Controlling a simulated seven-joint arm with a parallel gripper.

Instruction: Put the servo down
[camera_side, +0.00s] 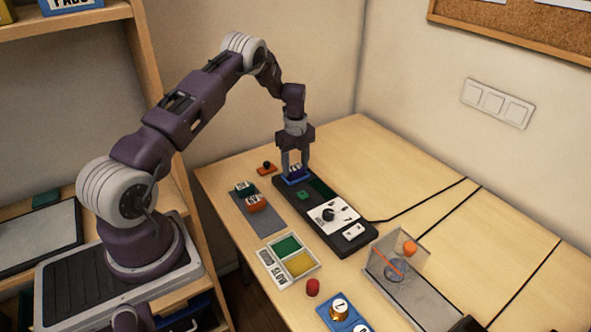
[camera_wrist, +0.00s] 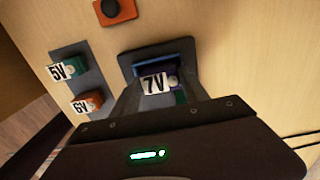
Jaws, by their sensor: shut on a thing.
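The servo is a dark purple-blue block with a white "7V" label (camera_wrist: 155,84); in the side view it shows small (camera_side: 295,172). My gripper (camera_side: 295,166) points down and is shut on it, one finger on each side, also seen in the wrist view (camera_wrist: 163,88). The servo is at a blue frame (camera_wrist: 162,64) on the far end of the black tester board (camera_side: 283,183). I cannot tell whether it is seated or just above. A green servo labelled "5V" (camera_wrist: 75,68) and a red one labelled "6V" (camera_wrist: 88,103) stand on a grey mat (camera_side: 265,220).
An orange block with a black knob (camera_side: 267,168) lies left of the board's far end. A tray with green and yellow pads (camera_side: 300,265), a red cap (camera_side: 312,287), a blue plate (camera_side: 338,312) and a clear bin (camera_side: 408,290) are nearer. The table right of the board is mostly clear.

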